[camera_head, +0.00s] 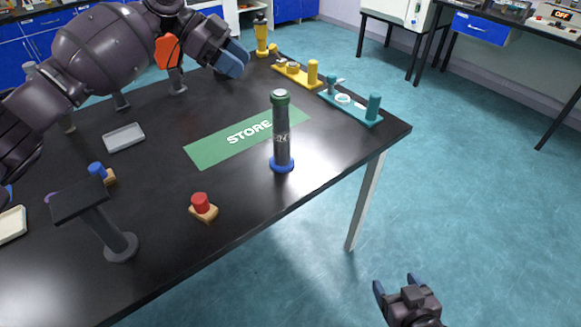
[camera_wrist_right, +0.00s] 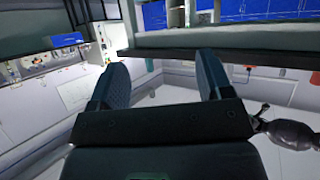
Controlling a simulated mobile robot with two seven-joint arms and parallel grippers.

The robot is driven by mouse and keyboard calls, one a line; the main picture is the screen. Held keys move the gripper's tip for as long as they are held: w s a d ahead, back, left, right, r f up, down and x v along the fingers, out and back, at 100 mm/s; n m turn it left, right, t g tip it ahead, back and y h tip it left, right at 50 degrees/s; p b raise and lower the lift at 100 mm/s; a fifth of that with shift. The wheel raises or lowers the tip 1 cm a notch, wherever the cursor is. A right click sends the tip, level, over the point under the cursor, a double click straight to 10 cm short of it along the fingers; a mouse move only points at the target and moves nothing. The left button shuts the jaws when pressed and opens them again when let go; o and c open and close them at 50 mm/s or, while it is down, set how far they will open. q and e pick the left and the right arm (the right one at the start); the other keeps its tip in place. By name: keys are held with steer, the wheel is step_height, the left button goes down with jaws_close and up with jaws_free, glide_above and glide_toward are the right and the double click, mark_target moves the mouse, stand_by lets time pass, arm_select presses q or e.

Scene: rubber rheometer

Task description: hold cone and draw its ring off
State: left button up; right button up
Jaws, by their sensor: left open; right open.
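I cannot clearly make out a cone or its ring. A dark upright cylinder (camera_head: 281,135) with a green collar and blue base stands near the table's front right edge. The teal fixture (camera_head: 360,112) at the right corner has a post and a pale round ring-like part (camera_head: 343,99). A yellow fixture (camera_head: 297,73) lies behind it. My left gripper (camera_head: 236,62) is open above the far side of the table, left of the yellow fixture, with nothing visible in it. My right gripper (camera_head: 395,283) is open and empty over the floor, off the table; its fingers also show in the right wrist view (camera_wrist_right: 160,85).
A green STORE mat (camera_head: 220,147) lies mid-table. A grey tray (camera_head: 124,137), a red knob on a wooden block (camera_head: 202,207) and a dark stand (camera_head: 120,246) are to the left. A yellow upright piece (camera_head: 262,38) stands at the back. Open floor (camera_head: 470,200) lies right.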

steer(key=w+a+r+n+t+y, duration=0.1)
steer(key=w+a+r, duration=0.1)
steer(key=w+a, duration=0.15)
steer(key=w+a+r+n+t, duration=0.1)
steer(key=w+a+r, duration=0.15)
steer(key=w, duration=0.25)
steer(key=n+t+y, duration=0.2)
steer(key=n+t, duration=0.1)
steer(key=n, duration=1.6)
glide_toward(283, 148)
steer(key=shift+w+d+r, duration=0.5)
steer(key=shift+d+r, duration=0.1)
steer(key=n, duration=0.2)
steer(key=a+n, duration=0.1)
steer(key=shift+w+n, duration=0.15)
steer(key=shift+n, duration=0.25)
steer(key=n, duration=0.3)
steer(key=shift+a+f, duration=0.25)
steer(key=shift+f, duration=0.15)
steer(key=n, duration=0.3)
steer(key=shift+f+n, duration=0.25)
steer(key=shift+n, duration=0.15)
steer(key=n, duration=0.4)
steer(key=shift+n, duration=0.4)
steer(key=shift+x, duration=5.4)
steer(key=shift+d, duration=0.1)
